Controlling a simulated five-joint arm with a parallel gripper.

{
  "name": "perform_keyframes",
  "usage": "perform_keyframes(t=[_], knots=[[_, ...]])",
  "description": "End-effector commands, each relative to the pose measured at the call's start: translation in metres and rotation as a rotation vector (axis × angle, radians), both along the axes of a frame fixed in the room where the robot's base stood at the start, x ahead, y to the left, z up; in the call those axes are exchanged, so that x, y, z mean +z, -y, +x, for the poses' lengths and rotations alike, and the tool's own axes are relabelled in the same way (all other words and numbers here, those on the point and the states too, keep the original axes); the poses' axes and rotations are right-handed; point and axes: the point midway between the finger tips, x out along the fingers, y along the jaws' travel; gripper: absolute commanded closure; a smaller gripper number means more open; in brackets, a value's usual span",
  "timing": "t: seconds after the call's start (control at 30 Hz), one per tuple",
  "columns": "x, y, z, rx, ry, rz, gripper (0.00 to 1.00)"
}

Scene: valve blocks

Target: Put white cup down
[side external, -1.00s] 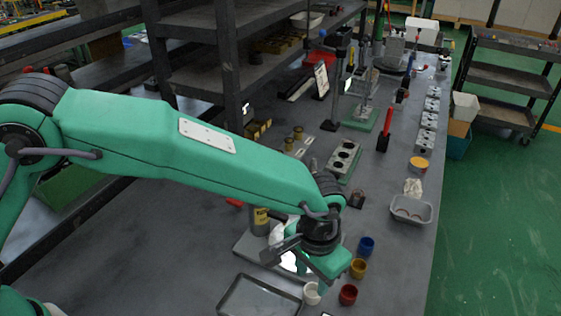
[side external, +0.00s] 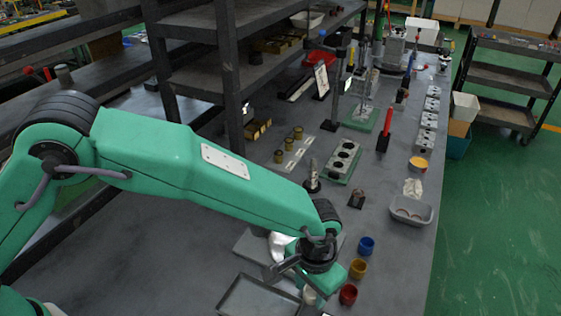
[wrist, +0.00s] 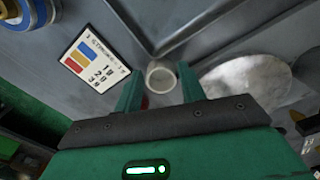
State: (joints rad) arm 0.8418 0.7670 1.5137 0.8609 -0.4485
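The white cup (wrist: 162,76) stands on the grey bench and shows in the wrist view between the ends of my two green fingers. Gaps show on both sides of it. In the side view the white cup (side external: 309,296) is partly hidden by my gripper (side external: 322,288). My gripper (wrist: 159,82) is open. I cannot tell how far the fingertips are above the cup. A small red patch shows between the fingers below the cup.
Red (side external: 348,294), yellow (side external: 357,268) and blue (side external: 367,246) cups stand close to the right of my gripper. A shallow tray (side external: 258,301) lies to the left. A printed card (wrist: 93,57) shows in the wrist view.

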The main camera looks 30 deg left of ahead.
Motion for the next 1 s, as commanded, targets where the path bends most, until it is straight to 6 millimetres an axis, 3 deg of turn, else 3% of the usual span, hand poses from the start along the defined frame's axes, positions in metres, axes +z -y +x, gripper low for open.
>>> perform_keyframes(t=[0.27, 0.43, 0.47, 1.0], knots=[[0.0002, 0.0000, 0.0000, 0.000, 0.000, 0.000, 0.60], [0.0003, 0.0001, 0.0000, 0.000, 0.000, 0.000, 0.91], [0.0003, 0.0001, 0.0000, 0.000, 0.000, 0.000, 0.93], [0.0084, 0.0005, 0.0003, 0.000, 0.001, -0.002, 0.96]])
